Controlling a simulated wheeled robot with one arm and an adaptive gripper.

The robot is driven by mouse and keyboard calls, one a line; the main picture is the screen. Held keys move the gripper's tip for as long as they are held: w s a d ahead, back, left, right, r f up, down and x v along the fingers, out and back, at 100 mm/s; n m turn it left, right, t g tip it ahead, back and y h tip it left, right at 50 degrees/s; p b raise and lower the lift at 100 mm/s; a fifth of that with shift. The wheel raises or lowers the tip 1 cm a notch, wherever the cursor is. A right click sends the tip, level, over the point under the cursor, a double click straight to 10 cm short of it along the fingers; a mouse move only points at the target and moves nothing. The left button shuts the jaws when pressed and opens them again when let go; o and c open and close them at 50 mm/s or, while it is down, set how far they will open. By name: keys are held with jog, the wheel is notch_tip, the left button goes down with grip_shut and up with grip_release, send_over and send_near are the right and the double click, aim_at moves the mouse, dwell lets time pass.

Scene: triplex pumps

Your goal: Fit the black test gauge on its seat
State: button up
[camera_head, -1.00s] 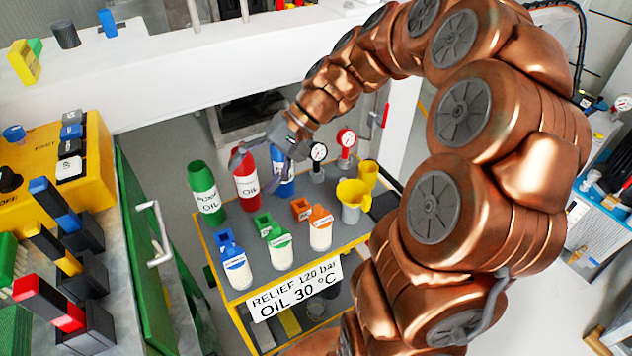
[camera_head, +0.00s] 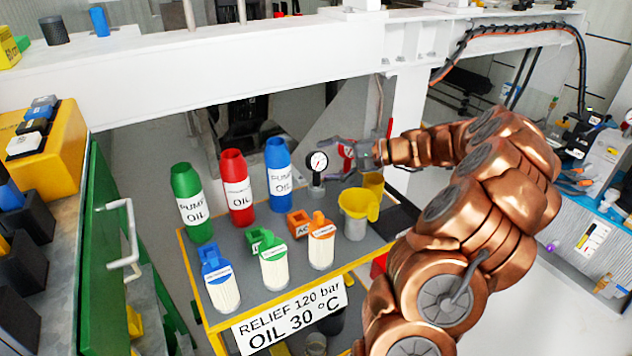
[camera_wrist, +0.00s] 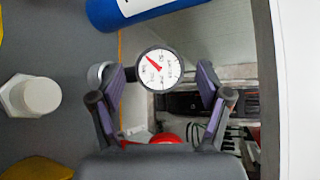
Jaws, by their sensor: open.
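The black test gauge (camera_head: 317,162), with a black rim, white dial and red needle, stands upright on the cart (camera_head: 264,308) right of the blue bottle. My gripper (camera_head: 335,160) is just right of it, open, fingers pointing left towards it. In the wrist view the gauge dial (camera_wrist: 160,69) shows between the two spread fingertips of my gripper (camera_wrist: 161,78), with a gap on both sides. A red gauge (camera_head: 346,152) is partly hidden behind my gripper; a red patch (camera_wrist: 165,138) shows by the palm in the wrist view. I cannot make out the seat.
Green (camera_head: 191,200), red (camera_head: 237,187) and blue (camera_head: 280,174) oil bottles stand left of the gauge. Labelled sample bottles (camera_head: 272,262) line the cart's front. A yellow-and-grey funnel jug (camera_head: 356,215) stands below my gripper. A white beam (camera_head: 240,75) crosses behind.

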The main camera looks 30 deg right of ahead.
aim_at(318, 162)
jog(key=b+x, duration=0.1)
jog(key=x, duration=0.4)
jog(key=shift+w+a+f+b, duration=0.1)
jog(key=shift+w+a+b, duration=0.1)
jog(key=shift+a+b, duration=0.15)
jog(key=shift+d, duration=0.1)
grip_shut()
dwell(0.3)
